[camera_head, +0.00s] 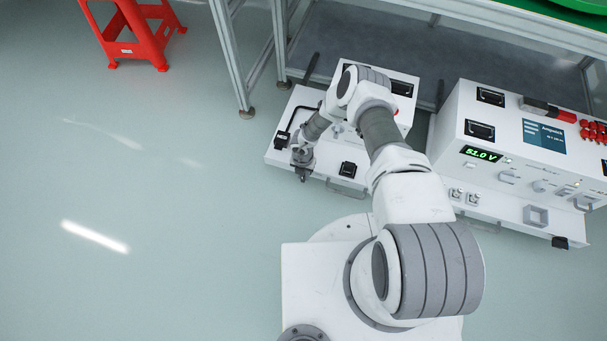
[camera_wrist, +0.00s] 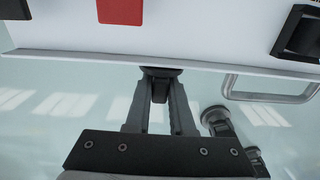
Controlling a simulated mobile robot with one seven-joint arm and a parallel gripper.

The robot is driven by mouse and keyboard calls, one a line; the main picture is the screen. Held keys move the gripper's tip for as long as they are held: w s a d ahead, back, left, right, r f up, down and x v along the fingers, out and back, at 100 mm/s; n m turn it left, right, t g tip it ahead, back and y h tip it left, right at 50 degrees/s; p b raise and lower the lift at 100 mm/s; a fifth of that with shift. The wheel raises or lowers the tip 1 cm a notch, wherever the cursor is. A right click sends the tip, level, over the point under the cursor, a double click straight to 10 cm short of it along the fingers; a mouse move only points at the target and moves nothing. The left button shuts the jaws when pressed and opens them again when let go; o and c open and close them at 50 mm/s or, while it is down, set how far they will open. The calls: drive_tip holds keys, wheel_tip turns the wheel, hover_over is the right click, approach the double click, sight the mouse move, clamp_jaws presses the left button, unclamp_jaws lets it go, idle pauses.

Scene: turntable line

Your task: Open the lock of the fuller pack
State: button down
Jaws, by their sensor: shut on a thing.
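Two white packs stand side by side. The right pack (camera_head: 475,115) has a green display (camera_head: 480,154) reading 51.0 V. The left pack (camera_head: 397,75) is partly covered by my arm, and I see no reading on it. My gripper (camera_head: 303,174) is at the front left edge of the left pack's white base (camera_head: 279,158). In the wrist view my gripper (camera_wrist: 160,88) is shut on a small dark part (camera_wrist: 160,72) just below the white front edge. It looks like a lock, but the fingers hide most of it.
A grey handle (camera_wrist: 270,90) is right of the fingers in the wrist view. A metal-framed table (camera_head: 232,55) stands behind, with its legs close to the left pack. A red stool (camera_head: 135,35) is at the upper left. The floor at left is clear.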

drive_tip(key=c, duration=0.8)
unclamp_jaws()
wheel_tip(320, 180, up, 17)
drive_tip(key=p, duration=0.7)
drive_tip(key=shift+a+r, duration=0.1)
drive_tip(key=shift+r, duration=0.1)
